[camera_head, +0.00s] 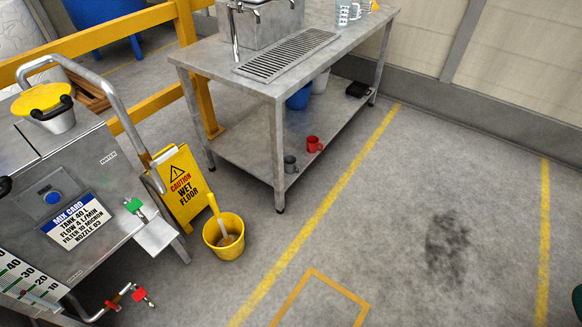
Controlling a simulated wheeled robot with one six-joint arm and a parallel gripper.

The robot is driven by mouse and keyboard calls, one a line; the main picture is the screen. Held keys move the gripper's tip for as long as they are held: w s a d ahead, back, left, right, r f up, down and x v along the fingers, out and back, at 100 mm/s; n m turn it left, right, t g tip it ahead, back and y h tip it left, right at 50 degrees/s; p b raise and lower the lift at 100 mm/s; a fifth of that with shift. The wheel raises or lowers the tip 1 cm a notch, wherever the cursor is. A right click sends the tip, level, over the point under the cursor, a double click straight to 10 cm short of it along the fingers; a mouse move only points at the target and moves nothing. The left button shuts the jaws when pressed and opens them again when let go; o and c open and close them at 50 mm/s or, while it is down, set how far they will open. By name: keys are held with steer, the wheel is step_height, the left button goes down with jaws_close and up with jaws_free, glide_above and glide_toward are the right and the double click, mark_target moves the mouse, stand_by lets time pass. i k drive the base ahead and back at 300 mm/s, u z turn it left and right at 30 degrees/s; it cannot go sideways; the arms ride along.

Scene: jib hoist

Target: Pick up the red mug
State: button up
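The red mug (314,144) stands upright on the lower shelf (247,147) of the grey metal table, near the shelf's front edge. Its handle points to the right. A grey mug (290,164) stands on the same shelf, nearer the front left corner and a little apart from the red mug. The table top (220,60) is above both mugs. My gripper is not in view.
A table leg (278,160) stands just left of the grey mug. A yellow bucket (224,236) and wet floor sign (181,187) stand left of the table. The metal tank unit (110,215) fills the left. Floor right of the table is clear, with a dark stain (447,243).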

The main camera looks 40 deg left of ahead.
mark_target(312, 142)
steer(key=z, duration=0.5)
steer(key=k, duration=0.6)
steer(key=z, duration=0.25)
steer(key=i, duration=1.8)
steer(key=u, duration=0.75)
steer(key=i, duration=1.7)
steer(key=u, duration=1.65)
steer(key=i, duration=1.05)
steer(key=u, duration=1.1)
steer(key=i, duration=0.2)
steer(key=u, duration=0.2)
